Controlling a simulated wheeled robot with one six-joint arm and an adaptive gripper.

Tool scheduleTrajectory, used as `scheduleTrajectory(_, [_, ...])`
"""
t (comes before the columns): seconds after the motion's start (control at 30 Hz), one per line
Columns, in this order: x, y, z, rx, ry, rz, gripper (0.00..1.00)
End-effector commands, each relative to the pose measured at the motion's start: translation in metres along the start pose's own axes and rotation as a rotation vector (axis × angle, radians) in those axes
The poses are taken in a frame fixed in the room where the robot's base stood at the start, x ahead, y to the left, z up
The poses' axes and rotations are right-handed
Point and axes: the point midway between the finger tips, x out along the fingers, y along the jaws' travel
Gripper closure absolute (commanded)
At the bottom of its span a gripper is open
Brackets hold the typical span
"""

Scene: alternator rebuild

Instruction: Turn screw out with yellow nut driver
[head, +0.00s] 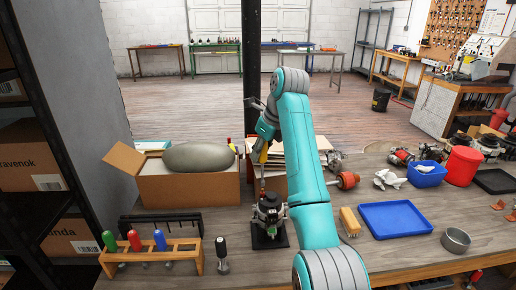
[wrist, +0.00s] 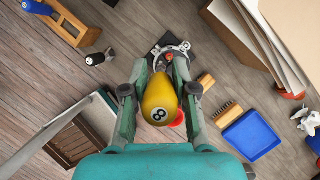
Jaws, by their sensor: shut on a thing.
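The yellow nut driver (head: 264,156) is upright in my gripper (head: 265,133), its shaft pointing down at the alternator. In the wrist view my gripper (wrist: 161,75) is shut on the handle of the yellow nut driver (wrist: 158,100), whose end is marked 8. The alternator (head: 268,210) stands on a black base plate (head: 267,240) on the bench. It also shows in the wrist view as the alternator (wrist: 172,54), just beyond the handle. The screw is not visible, and I cannot tell whether the driver tip touches it.
A wooden rack (head: 150,256) with green, red and blue drivers stands at front left, beside a black-handled tool (head: 221,255). A cardboard box (head: 185,190) is behind left. A brush (head: 350,221), blue tray (head: 395,218) and metal bowl (head: 455,240) lie right.

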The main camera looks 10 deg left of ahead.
Motion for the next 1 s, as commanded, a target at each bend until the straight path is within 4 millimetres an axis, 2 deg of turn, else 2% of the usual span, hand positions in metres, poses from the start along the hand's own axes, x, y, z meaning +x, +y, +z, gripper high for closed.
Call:
scheduleTrajectory(0.2, [0.0107, 0.0002, -0.0044, -0.001, 0.000, -0.001, 1.00])
scheduleTrajectory(0.53, [0.0113, 0.0004, -0.0044, 0.019, 0.000, -0.009, 1.00])
scheduleTrajectory(0.9, [0.0114, -0.0027, -0.0049, 0.414, -0.001, -0.173, 1.00])
scheduleTrajectory(1.0, [0.0109, -0.0039, -0.0055, 0.472, -0.001, -0.196, 1.00])
